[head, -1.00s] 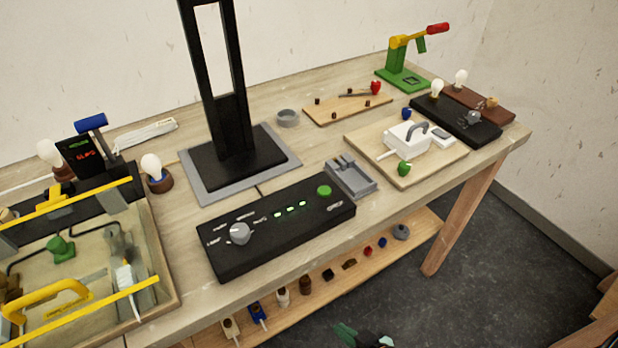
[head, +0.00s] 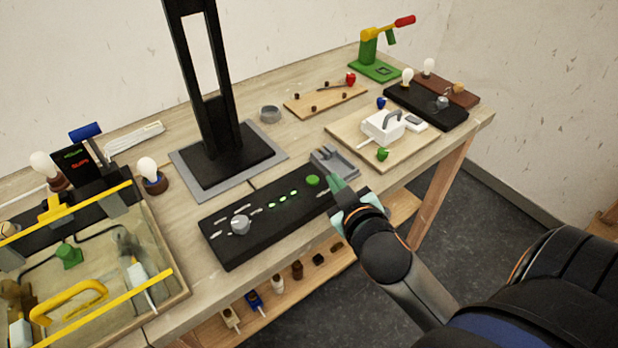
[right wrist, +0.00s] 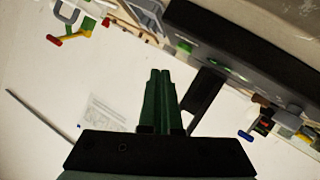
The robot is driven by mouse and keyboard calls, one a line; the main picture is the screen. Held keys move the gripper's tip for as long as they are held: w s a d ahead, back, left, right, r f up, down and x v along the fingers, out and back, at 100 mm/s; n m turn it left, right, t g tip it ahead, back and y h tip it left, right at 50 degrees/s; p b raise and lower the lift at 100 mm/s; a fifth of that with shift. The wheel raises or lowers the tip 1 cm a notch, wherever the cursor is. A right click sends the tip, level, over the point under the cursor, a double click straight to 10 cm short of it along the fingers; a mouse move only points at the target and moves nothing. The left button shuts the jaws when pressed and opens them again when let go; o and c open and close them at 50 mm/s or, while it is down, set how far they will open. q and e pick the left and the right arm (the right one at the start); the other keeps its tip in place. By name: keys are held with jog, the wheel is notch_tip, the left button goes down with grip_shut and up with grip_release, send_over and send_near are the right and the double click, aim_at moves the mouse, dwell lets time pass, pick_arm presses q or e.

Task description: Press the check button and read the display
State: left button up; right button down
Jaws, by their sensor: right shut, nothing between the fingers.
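A long black control box (head: 262,232) lies near the table's front edge. A round green button (head: 312,180) sits on its right end and a grey knob (head: 240,225) on its left. Glowing green marks (head: 282,197) lie in its middle, too small to read. A small black screen (head: 74,157) at the far left shows small red and green characters, not legible. My right gripper (head: 336,184) is shut and empty, its green fingertips just right of the button, apparently apart from it. The fingers (right wrist: 157,98) also show in the right wrist view, with the box (right wrist: 235,58) beyond. My left gripper is not seen.
A grey tray (head: 347,166) stands just behind my right gripper. A tall black stand (head: 228,165) rises behind the box. A glass-topped case with yellow bars (head: 105,315) is at the left. A wooden board (head: 405,153) with a white block lies at the right.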

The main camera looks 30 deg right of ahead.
jog(key=w+a+r+n+t+y, duration=0.1)
jog(key=w+r+n+t, duration=0.2)
jog(key=r, duration=0.5)
jog(key=w+a+r+n+t+y, duration=0.1)
jog(key=a+r+n+t+y, duration=0.1)
jog(key=r+t, duration=0.45)
jog(key=s+a+r+n+g+y, duration=0.1)
jog(key=a+r+n+g+y, duration=0.25)
jog(key=a+n+y, duration=0.4)
jog(key=s+a+r+n+g+y, duration=0.15)
jog(key=a+r+n+y, duration=0.25)
jog(key=n+y, duration=0.65)
jog(key=w+f+n+g+h, duration=0.3)
jog(key=f+n+g+h, duration=0.3)
jog(key=f+n+g, duration=0.3)
jog(key=w+d+f+m+h, duration=0.1)
jog(key=d+f+m+h, duration=0.1)
jog(key=d, duration=0.5)
jog(key=w+d+f+m+h, duration=0.1)
jog(key=d+f+m+h, duration=0.1)
jog(key=d+h, duration=0.5)
jog(key=shift+d+f, duration=0.2)
jog(key=shift+f, duration=0.7)
